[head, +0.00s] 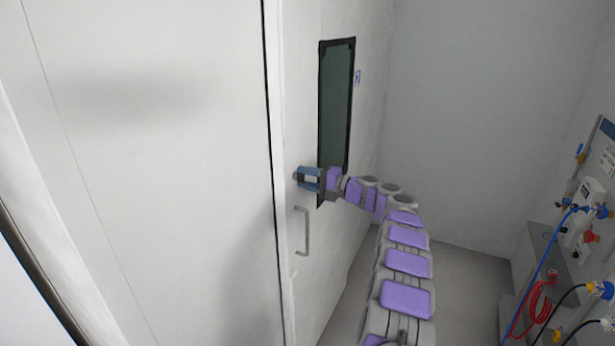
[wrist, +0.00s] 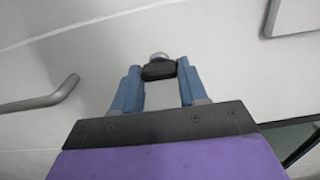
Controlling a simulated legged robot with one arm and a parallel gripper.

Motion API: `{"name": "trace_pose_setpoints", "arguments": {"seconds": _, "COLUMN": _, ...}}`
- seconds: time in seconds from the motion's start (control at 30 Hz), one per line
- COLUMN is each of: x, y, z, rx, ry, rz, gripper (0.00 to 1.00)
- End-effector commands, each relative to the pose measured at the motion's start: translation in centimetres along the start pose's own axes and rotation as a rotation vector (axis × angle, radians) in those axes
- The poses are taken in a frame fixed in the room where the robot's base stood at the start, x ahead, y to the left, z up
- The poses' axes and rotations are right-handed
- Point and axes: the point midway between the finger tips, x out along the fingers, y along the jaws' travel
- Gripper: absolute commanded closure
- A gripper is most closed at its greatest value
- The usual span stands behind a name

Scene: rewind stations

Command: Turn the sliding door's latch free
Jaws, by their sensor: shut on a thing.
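The sliding door (head: 300,100) is a white panel with a tall dark window and a grey bar handle (head: 302,232). The latch shows in the wrist view as a small dark piece (wrist: 159,71) with a round silver end behind it. My gripper (head: 307,178) is at the door's face, just above the handle and left of the window's lower end. In the wrist view its two blue fingers (wrist: 158,76) are shut on the latch's dark piece at their tips. In the head view the fingers mostly hide the latch. I cannot tell how far it is turned.
The bar handle also shows at the left of the wrist view (wrist: 45,101). A white wall panel (head: 150,170) stands left of a dark vertical gap. At the right is a wall station (head: 590,200) with valves and red and blue hoses. Grey floor (head: 460,290) between is clear.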

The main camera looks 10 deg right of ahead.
Motion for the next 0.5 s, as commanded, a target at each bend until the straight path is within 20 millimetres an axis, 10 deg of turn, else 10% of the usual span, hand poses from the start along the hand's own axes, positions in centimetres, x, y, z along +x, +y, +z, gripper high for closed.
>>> {"name": "trace_pose_setpoints", "arguments": {"seconds": 0.3, "x": 0.12, "y": 0.42, "z": 0.04, "rx": 0.006, "ry": -0.002, "rz": 0.005, "gripper": 0.88}}
{"name": "trace_pose_setpoints", "arguments": {"seconds": 0.33, "x": 0.12, "y": 0.42, "z": 0.04, "rx": 0.006, "ry": -0.002, "rz": 0.005, "gripper": 0.57}}
{"name": "trace_pose_setpoints", "arguments": {"seconds": 0.5, "x": 0.06, "y": 0.3, "z": 0.07, "rx": 0.004, "ry": -0.001, "rz": 0.004, "gripper": 0.4}}
